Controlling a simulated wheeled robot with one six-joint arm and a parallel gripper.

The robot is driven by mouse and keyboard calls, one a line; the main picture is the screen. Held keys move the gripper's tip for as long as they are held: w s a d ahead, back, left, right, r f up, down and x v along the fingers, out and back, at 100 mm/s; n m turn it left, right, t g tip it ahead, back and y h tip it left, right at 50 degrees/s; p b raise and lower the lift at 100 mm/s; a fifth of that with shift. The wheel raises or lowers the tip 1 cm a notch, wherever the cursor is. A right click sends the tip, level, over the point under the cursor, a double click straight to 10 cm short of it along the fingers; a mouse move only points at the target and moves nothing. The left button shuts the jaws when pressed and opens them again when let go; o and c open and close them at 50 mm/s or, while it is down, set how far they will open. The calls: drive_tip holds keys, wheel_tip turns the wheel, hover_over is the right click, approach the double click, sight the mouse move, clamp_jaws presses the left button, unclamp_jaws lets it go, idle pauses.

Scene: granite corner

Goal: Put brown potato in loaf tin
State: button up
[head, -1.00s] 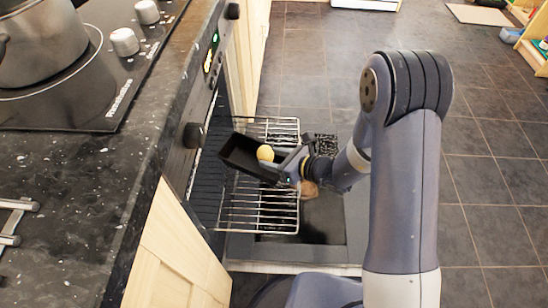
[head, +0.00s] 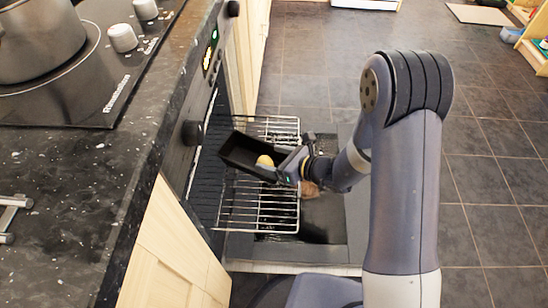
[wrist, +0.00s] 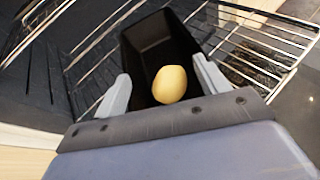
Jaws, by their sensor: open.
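A tan-yellow potato (head: 265,161) sits in the black loaf tin (head: 232,157), near the tin's end closest to my gripper. The tin rests tilted in view on the wire oven rack. In the wrist view the potato (wrist: 170,85) lies inside the tin (wrist: 150,35), between my fingers with a gap on each side. My gripper (head: 287,155) is open at the tin's near end; its two grey fingers (wrist: 162,72) stand apart. A brown lump (head: 309,190) shows just below my gripper in the head view, partly hidden; I cannot tell what it is.
The wire rack (head: 258,222) extends from the oven over its lowered door (head: 325,225). The granite counter (head: 75,200) with hob and pot (head: 38,45) stands to the left. Open tiled floor (head: 490,190) lies to the right.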

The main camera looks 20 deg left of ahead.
drive_tip(key=shift+r+p, duration=0.7)
drive_tip(key=shift+r, duration=0.1)
drive_tip(key=p+v, duration=0.2)
drive_tip(key=v, duration=0.9)
drive_tip(key=shift+s+d, duration=0.15)
drive_tip(key=shift+d, duration=0.25)
drive_tip(key=shift+r, duration=0.1)
